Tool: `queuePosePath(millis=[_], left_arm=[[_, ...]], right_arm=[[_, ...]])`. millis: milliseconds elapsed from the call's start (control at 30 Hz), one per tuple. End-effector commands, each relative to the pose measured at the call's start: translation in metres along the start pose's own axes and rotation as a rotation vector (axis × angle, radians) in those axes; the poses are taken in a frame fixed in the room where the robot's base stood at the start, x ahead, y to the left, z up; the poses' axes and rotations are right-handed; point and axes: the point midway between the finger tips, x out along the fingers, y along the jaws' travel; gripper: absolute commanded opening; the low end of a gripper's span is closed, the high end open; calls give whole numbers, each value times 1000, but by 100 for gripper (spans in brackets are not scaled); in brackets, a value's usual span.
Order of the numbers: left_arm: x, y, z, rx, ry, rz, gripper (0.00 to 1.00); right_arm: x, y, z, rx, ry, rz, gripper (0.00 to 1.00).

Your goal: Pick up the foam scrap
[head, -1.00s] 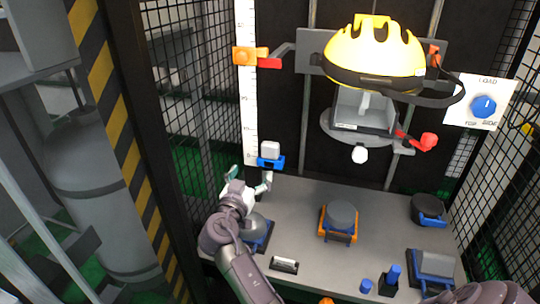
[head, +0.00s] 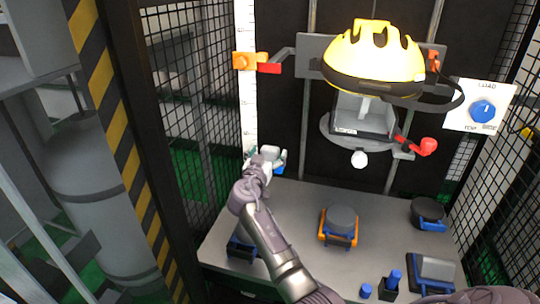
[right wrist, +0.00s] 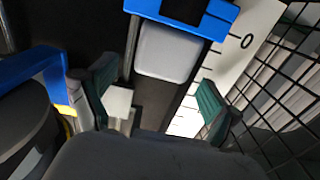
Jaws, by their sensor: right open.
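No thing is clearly recognisable as the foam scrap. A pale grey rounded block (right wrist: 168,52) sits against a blue bracket (right wrist: 212,14) by the zero mark of the scale; it may be the scrap. My right gripper (head: 265,157) is at the foot of the scale in the head view and largely hides the block there. In the right wrist view its green-padded fingers (right wrist: 155,95) stand wide apart, with the block beyond them, not between the pads. A small white piece (right wrist: 118,101) shows near the left finger; I cannot tell what it is. My left gripper is not in view.
A grey table (head: 300,210) carries an orange-based dark puck (head: 342,219), a black round part (head: 428,210) and blue pieces (head: 390,283). A yellow helmet (head: 375,60) hangs above. Mesh walls (head: 195,100) stand on both sides.

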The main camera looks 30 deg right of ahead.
Motion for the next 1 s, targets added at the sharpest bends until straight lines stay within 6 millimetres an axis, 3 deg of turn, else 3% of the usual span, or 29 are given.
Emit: queuePosePath(millis=[200, 500, 1000], left_arm=[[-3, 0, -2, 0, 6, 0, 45], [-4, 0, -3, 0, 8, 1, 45], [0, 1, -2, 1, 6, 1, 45]], right_arm=[[1, 0, 0, 1, 0, -1, 90], [1, 0, 0, 0, 0, -1, 42], [6, 2, -9, 1, 2, -2, 41]])
